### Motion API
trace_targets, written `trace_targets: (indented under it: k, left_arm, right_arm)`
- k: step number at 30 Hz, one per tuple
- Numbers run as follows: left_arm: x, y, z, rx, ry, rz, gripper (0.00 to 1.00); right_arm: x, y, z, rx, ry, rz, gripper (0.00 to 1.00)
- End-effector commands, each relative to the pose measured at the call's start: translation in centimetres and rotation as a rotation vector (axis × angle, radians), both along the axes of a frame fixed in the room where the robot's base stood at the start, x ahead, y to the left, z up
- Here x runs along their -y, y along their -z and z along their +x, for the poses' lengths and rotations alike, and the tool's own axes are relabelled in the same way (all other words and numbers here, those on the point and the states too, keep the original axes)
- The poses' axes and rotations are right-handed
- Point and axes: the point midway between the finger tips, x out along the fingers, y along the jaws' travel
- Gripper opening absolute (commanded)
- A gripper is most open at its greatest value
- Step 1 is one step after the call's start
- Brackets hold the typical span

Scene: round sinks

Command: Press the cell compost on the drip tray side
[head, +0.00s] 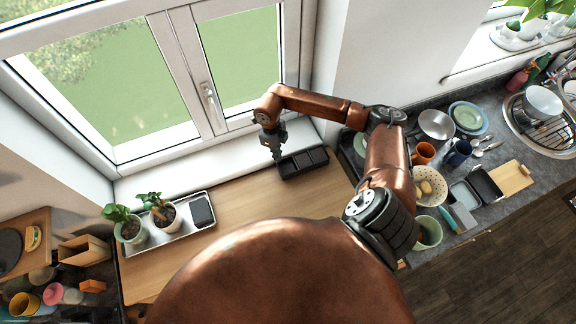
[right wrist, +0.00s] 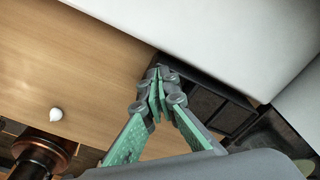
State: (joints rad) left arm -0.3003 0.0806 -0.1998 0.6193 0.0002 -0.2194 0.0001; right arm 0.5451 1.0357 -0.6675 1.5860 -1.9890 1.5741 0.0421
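A black cell tray (head: 303,163) with a row of dark compartments lies on the wooden counter by the window sill; it also shows in the right wrist view (right wrist: 212,103). The dark fill of its cells is too small to judge. A pale drip tray (head: 160,238) stands to its left, holding two potted plants and a dark rectangular item (head: 202,209). My right gripper (head: 277,156) points down at the cell tray's left end, the end toward the drip tray. Its fingertips (right wrist: 158,80) are together with nothing between them; contact is unclear. My left gripper is out of view.
The wooden counter (head: 238,190) is clear between the two trays. A small white object (right wrist: 56,114) lies on the wood. The window frame (head: 210,100) and sill rise behind. Bowls, cups (head: 424,152) and dishes crowd the grey counter at the right.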

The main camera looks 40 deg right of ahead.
Motion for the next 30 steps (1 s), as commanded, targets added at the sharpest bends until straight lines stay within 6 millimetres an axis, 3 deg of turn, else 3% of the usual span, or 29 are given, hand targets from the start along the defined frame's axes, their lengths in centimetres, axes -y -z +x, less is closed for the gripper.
trace_targets:
  k: [6, 12, 30]
  left_arm:
    - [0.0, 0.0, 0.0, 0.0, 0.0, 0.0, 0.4]
    - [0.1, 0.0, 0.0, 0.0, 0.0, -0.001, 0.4]
    - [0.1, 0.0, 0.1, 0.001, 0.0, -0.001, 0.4]
  right_arm:
    - [0.6, -2.9, -0.6, -0.015, 0.005, -0.01, 0.0]
    - [0.7, -4.2, -0.8, -0.025, 0.007, -0.013, 0.0]
    - [0.6, -4.3, -0.9, -0.028, 0.005, -0.014, 0.0]
